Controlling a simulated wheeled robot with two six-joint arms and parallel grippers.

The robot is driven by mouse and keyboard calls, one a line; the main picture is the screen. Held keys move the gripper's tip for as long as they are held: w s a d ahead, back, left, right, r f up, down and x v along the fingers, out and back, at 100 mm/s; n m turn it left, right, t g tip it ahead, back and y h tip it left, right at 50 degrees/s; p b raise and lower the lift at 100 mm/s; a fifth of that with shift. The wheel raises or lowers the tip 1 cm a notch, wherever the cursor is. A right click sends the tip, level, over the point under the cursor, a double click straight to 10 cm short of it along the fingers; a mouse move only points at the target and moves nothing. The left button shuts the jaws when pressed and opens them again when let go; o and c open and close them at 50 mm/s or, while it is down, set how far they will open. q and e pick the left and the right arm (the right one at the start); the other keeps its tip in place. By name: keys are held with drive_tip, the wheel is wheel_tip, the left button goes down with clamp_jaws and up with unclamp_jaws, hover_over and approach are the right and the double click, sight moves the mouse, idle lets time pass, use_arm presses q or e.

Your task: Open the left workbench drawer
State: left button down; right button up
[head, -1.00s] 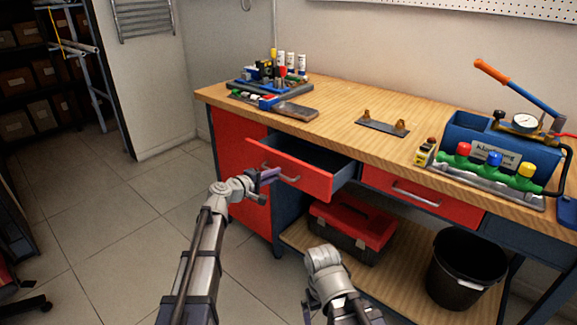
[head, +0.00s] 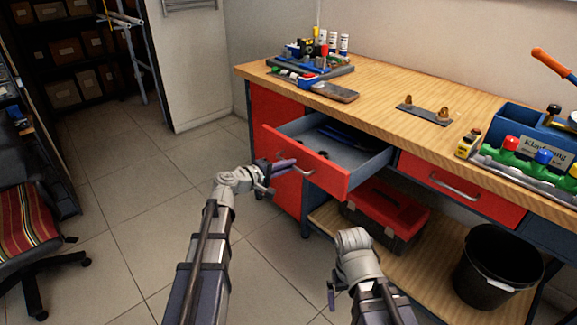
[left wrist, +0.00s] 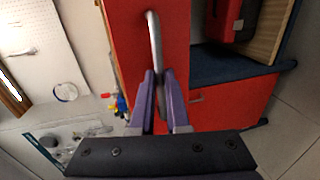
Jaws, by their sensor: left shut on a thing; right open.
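The left workbench drawer (head: 308,164) has a red front and stands pulled out from the bench, its grey inside showing with dark items in it. My left gripper (head: 283,165) is at the drawer front, shut on the metal bar handle. In the left wrist view the purple fingers (left wrist: 160,95) close around the handle (left wrist: 155,45), which runs along the red front. My right gripper (head: 333,296) is low in front of the bench, apart from everything; its fingers are small and partly hidden by the arm.
The right drawer (head: 462,193) is shut. A red toolbox (head: 388,212) and a black bucket (head: 497,265) stand on the lower shelf. The worktop (head: 378,98) bears tools and fittings. A striped chair (head: 35,220) is at the left; the floor between is clear.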

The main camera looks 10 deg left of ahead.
use_arm(q)
drive_tip(key=c, duration=0.9)
unclamp_jaws()
drive_tip(key=p+v, duration=0.1)
drive_tip(key=v, duration=0.6)
drive_tip(key=shift+s+a+p, duration=0.25)
drive_tip(key=shift+s+p, duration=0.05)
drive_tip(key=s+d+r+m+g+y+p, duration=0.1)
drive_tip(key=s+d+m+g+p, duration=0.3)
drive_tip(key=s+d+p, duration=0.3)
drive_tip(key=s+d+r+m+g+y+p, duration=0.1)
drive_tip(key=s+d+m+g+p, duration=0.4)
drive_tip(key=d, duration=0.4)
drive_tip(key=s+r+m+g+y+p, duration=0.1)
drive_tip(key=s+r+m+y+p, duration=0.1)
drive_tip(key=s+y+p, duration=0.1)
drive_tip(key=s+r+m+g+y+p, duration=0.1)
drive_tip(key=s+r+y+p, duration=0.1)
drive_tip(key=s+p, duration=0.2)
drive_tip(key=s+a+r+m+g+y+p, duration=0.1)
drive_tip(key=s+m+g+y+p, duration=0.1)
drive_tip(key=p, duration=0.4)
drive_tip(key=shift+s+a+r+m+y, duration=0.1)
drive_tip(key=shift+s+r+m+y, duration=0.1)
drive_tip(key=shift+s+y, duration=0.35)
drive_tip(key=shift+s+r+m+y, duration=0.1)
drive_tip(key=shift+s+r+y, duration=0.15)
drive_tip(key=shift+s, duration=0.6)
